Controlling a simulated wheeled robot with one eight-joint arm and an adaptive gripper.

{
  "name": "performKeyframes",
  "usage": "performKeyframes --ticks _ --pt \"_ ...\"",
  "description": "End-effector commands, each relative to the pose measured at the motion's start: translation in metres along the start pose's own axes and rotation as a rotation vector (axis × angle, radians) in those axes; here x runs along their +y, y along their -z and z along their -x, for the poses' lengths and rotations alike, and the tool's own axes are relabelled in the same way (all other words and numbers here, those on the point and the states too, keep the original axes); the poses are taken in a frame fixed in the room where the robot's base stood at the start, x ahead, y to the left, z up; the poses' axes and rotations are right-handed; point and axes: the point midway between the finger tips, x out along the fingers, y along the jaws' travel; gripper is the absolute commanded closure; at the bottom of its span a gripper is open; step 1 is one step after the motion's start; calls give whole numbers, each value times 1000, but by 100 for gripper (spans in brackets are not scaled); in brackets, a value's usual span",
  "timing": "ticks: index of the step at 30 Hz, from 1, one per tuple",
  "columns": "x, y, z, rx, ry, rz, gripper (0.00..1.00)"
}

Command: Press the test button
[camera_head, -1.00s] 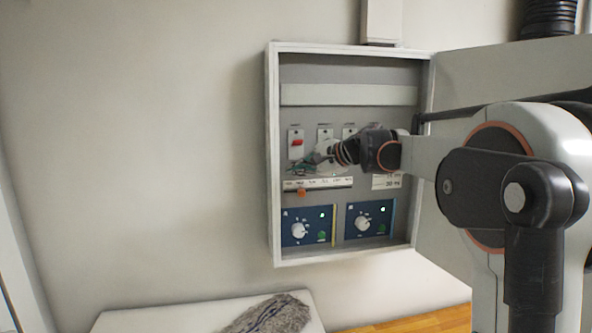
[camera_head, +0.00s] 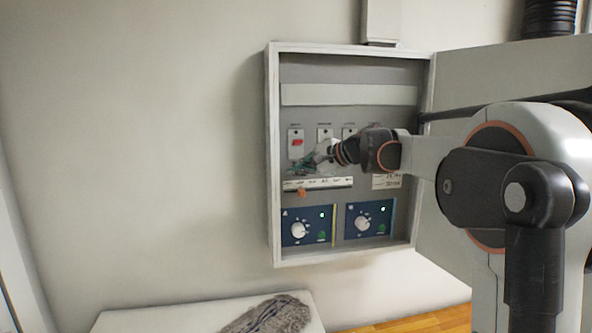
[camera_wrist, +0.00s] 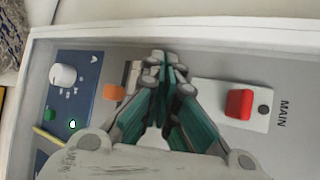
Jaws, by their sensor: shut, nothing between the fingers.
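The open cabinet (camera_head: 272,150) on the wall holds a grey panel with switches and two blue modules. The left blue module (camera_head: 288,232) has a white knob (camera_head: 299,230), a lit green spot (camera_head: 322,215) and a green round button (camera_head: 321,234); the button also shows in the wrist view (camera_wrist: 50,113). The MAIN plate has a red switch (camera_wrist: 240,104) and a small dark round spot (camera_wrist: 263,110). I cannot read which one is the test button. My gripper (camera_wrist: 168,65) is shut and empty, between the red switch and an orange piece (camera_wrist: 114,92). Whether its tips touch the panel is unclear.
The right blue module (camera_head: 350,233) is similar. A white labelled strip (camera_head: 330,183) runs below my gripper. The open cabinet door (camera_head: 480,75) stands to the right, behind my arm. A grey cloth (camera_head: 268,315) lies on a white surface below.

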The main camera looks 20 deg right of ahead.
Motion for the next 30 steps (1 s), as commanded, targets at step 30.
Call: performKeyframes --ticks 30 --pt "-6 6 -8 0 0 0 100"
